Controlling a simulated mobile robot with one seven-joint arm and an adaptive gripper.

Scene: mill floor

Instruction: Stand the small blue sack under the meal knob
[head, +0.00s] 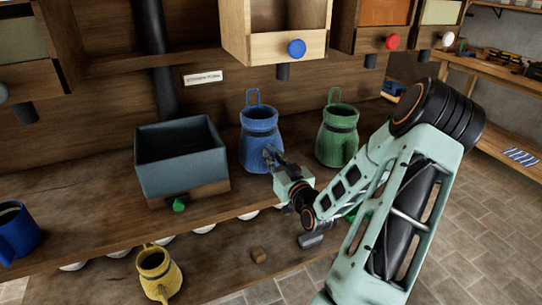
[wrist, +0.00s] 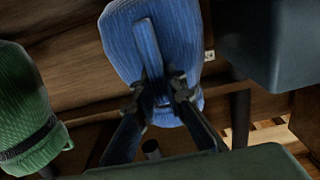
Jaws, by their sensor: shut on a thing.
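The small blue sack (head: 259,124), with a loop on top and a dark band at its neck, is upright at the wooden bench, right of the grey box. My gripper (head: 274,160) is shut on its near side. In the wrist view, the fingers (wrist: 159,92) close on a blue strip of the sack (wrist: 180,35). Whether its base touches the bench is unclear. Above it is a wooden bin with a blue knob (head: 296,48); a red knob (head: 392,41) and a white knob (head: 448,39) are farther right. No readable label shows which knob is meal.
A green sack (head: 337,145) stands close to the right of the blue one. The grey open box (head: 181,184), with a green knob (head: 179,206), is left.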

